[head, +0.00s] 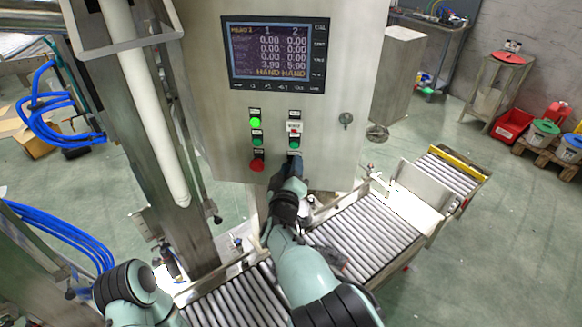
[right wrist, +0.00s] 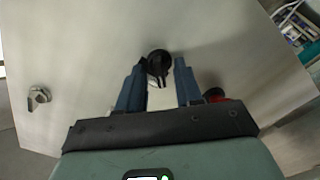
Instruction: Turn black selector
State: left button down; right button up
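The black selector (right wrist: 159,64) is a round dark knob on the metal panel in the right wrist view, with its grip pointing down in the picture. My right gripper (right wrist: 160,76) has two blue fingers, spread apart, with the selector between and just ahead of their tips. Whether a finger touches it I cannot tell. In the head view my right gripper (head: 292,168) is at the bottom of the right button column, and it hides the selector there. My left arm shows at lower left; its gripper is not clearly visible.
The control cabinet (head: 220,110) carries a screen (head: 278,55), a lit green button (head: 255,123), another green button (head: 294,142) and a red button (head: 257,165). The red button also shows beside the right finger in the wrist view (right wrist: 214,94). A roller conveyor (head: 365,235) runs below.

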pick_arm(q)
jog(key=shift+s, duration=0.1)
pick_arm(e)
jog(key=shift+s, duration=0.1)
grip_shut()
pick_arm(q)
jog(key=shift+s+f, duration=0.15)
jog(key=shift+f, duration=0.05)
jog(key=s+f+g+b, duration=0.1)
jog(key=s+f+b, duration=0.5)
jog(key=f+b, duration=0.3)
jog(key=shift+f, duration=0.65)
pick_arm(e)
jog(key=shift+d+m, duration=0.15)
jog(key=shift+m, duration=2.85)
jog(key=shift+d+m, duration=0.2)
jog(key=shift+m, duration=2.8)
jog(key=shift+d+m, duration=0.15)
jog(key=shift+m, duration=2.85)
